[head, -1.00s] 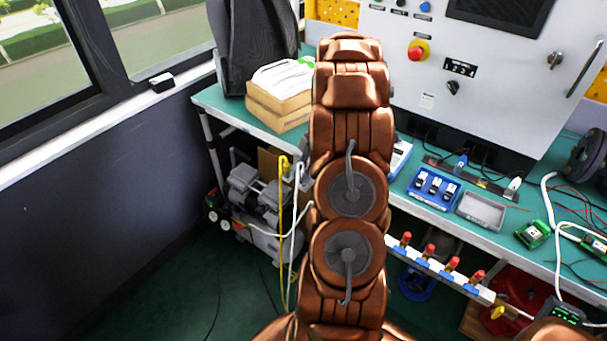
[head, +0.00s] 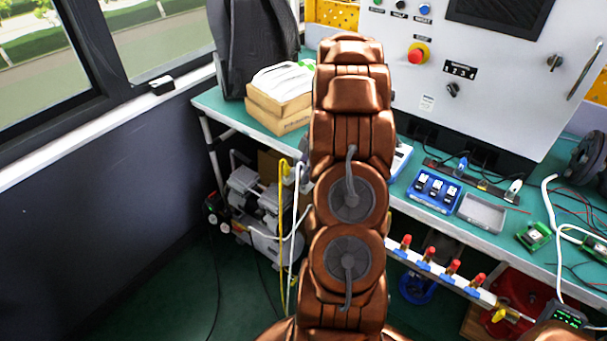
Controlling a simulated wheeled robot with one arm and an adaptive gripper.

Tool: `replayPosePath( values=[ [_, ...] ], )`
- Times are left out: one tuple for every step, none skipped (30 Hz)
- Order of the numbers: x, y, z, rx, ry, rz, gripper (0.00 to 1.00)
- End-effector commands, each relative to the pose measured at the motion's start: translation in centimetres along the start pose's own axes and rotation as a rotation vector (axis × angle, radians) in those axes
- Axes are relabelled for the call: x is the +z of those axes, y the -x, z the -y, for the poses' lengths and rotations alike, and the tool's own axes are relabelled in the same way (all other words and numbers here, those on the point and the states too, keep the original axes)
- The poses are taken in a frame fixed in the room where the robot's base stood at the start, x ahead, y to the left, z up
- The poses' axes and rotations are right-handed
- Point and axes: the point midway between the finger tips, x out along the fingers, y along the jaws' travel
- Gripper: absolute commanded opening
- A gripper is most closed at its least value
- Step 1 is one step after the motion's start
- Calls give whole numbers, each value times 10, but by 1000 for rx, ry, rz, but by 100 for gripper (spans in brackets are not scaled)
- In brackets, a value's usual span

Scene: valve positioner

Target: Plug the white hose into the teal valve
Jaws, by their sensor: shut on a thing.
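My gripper does not show; my copper arm rises through the middle of the head view and covers what lies behind it. A white hose (head: 294,225) hangs beside a yellow hose just left of my arm. A white line also runs from the compressor to behind my arm. Another white hose or cable (head: 550,215) lies on the bench at the far right. I cannot tell which of these is the task's hose. No teal valve can be made out. A manifold rail (head: 437,271) with several red-topped, blue-based fittings runs along the bench front, right of my arm.
The green-topped bench (head: 228,112) carries cardboard boxes (head: 275,118), a blue tray (head: 433,190), a grey tray (head: 482,212) and green circuit boards (head: 534,236). A grey compressor (head: 260,200) stands under its left end. The floor at lower left is mostly clear.

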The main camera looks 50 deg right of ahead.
Motion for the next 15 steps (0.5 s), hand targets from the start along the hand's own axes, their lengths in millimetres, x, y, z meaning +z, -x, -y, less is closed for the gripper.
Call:
replayPosePath(
  values=[
    [0, 1, 0, 1, 1, 1, 0],
    [-1, 2, 0, 1, 1, 1, 0],
    [-2, 3, -1, 1, 2, 0, 0],
    [-2, 4, -1, 1, 2, 0, 0],
    [-3, 6, -1, 2, 2, 0, 0],
    [-3, 8, -1, 2, 3, 1, 0],
    [-4, 9, -1, 2, 3, 1, 0],
    [-4, 10, -1, 3, 3, 1, 0],
    [-5, 12, -1, 3, 2, 2, 0],
    [-5, 13, -1, 3, 2, 2, 0],
    [-6, 15, -1, 3, 2, 2, 0],
    [-6, 17, -1, 4, 1, 3, 0],
    [-7, 18, -1, 4, 1, 2, 0],
    [-7, 19, -1, 4, 1, 2, 0],
    [-8, 21, -1, 4, 1, 2, 0]
  ],
)
